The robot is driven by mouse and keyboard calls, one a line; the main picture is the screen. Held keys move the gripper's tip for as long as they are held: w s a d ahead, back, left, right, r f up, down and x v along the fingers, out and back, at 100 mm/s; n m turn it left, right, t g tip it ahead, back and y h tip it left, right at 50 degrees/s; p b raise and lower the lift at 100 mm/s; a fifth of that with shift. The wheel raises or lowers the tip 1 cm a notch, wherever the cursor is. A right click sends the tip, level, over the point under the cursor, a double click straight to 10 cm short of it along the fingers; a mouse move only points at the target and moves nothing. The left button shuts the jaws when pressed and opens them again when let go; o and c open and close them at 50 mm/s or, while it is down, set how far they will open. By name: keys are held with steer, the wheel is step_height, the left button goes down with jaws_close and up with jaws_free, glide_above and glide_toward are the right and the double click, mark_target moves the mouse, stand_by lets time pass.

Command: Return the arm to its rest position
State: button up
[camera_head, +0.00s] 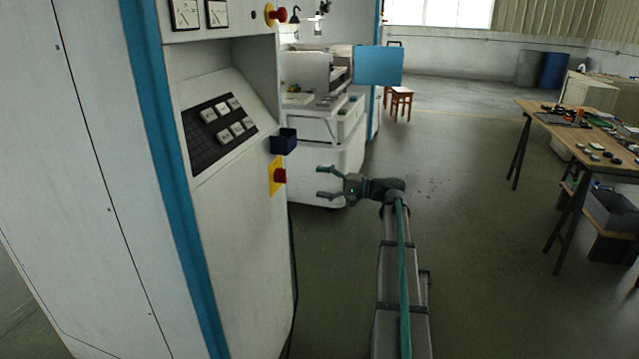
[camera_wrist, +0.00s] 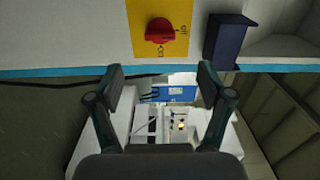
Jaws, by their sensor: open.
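My gripper (camera_head: 321,182) is open and empty in the head view. It points left toward the control cabinet (camera_head: 235,220), beside the red rotary switch (camera_head: 280,176) on its yellow plate, with a visible gap between. My arm stretches forward from the bottom of the head view. In the wrist view, both fingers of my gripper (camera_wrist: 160,78) are spread apart with nothing between them. The red switch (camera_wrist: 161,31) and the yellow plate (camera_wrist: 174,48) show above the fingertips there.
A dark blue box (camera_head: 284,141) sits on the cabinet's edge above the switch. A white machine (camera_head: 325,150) stands behind my gripper. A wooden workbench (camera_head: 545,115) with many small parts stands at the right. The floor (camera_head: 470,200) between is clear.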

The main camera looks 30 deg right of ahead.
steer(key=shift+f, duration=0.1)
